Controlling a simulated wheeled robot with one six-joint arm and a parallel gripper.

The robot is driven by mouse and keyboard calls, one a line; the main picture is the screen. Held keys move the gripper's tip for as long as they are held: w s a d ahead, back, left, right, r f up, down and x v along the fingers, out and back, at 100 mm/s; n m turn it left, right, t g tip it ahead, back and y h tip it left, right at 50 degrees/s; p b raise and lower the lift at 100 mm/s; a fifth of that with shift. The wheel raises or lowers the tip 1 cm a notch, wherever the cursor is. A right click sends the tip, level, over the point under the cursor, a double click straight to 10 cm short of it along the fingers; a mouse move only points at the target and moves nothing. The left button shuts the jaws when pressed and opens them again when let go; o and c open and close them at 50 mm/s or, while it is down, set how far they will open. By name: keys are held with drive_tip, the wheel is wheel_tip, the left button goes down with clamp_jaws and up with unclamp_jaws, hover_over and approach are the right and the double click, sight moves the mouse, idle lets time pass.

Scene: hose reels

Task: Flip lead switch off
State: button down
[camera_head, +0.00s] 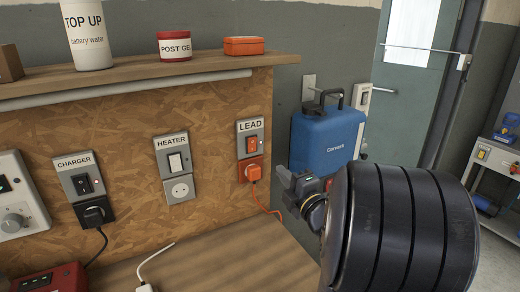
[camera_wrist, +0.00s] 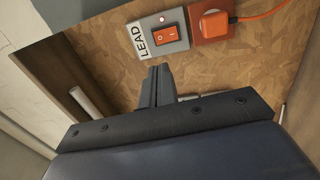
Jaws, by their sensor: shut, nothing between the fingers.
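The LEAD switch (camera_head: 250,144) is an orange rocker on a grey plate on the chipboard panel, with an orange plug (camera_head: 251,172) in the socket below it. In the wrist view the LEAD switch (camera_wrist: 168,36) shows at the top, with a small lit lamp beside it. My gripper (camera_wrist: 160,72) is shut and empty, its tips a little short of the LEAD plate's edge in that picture. In the head view my gripper (camera_head: 287,178) is right of the switch, in front of the blue case. I cannot tell its exact gap to the panel.
The HEATER switch (camera_head: 175,162) and CHARGER switch (camera_head: 83,183) sit left of LEAD; a black plug is under CHARGER. An orange cable (camera_head: 263,205) hangs from the LEAD plug. A blue case (camera_head: 327,140) stands behind my arm. A shelf (camera_head: 140,72) juts out above the switches.

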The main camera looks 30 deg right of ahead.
sight(253, 142)
drive_tip(key=w+p, duration=0.1)
drive_tip(key=w, duration=0.3)
drive_tip(key=w+r+p, duration=0.1)
drive_tip(key=w+p, duration=0.1)
drive_tip(key=w, duration=0.2)
drive_tip(key=w+p, duration=0.1)
drive_tip(key=w, duration=0.4)
drive_tip(key=shift+a+r, duration=0.25)
drive_tip(key=shift+r, duration=0.15)
drive_tip(key=shift+w+p, duration=0.35)
drive_tip(key=shift+w, duration=0.1)
drive_tip(key=shift+w+f+b, duration=0.1)
drive_tip(key=shift+f+b, duration=0.05)
drive_tip(key=shift+b, duration=0.35)
drive_tip(key=shift+r, duration=0.2)
drive_tip(key=shift+f, duration=0.1)
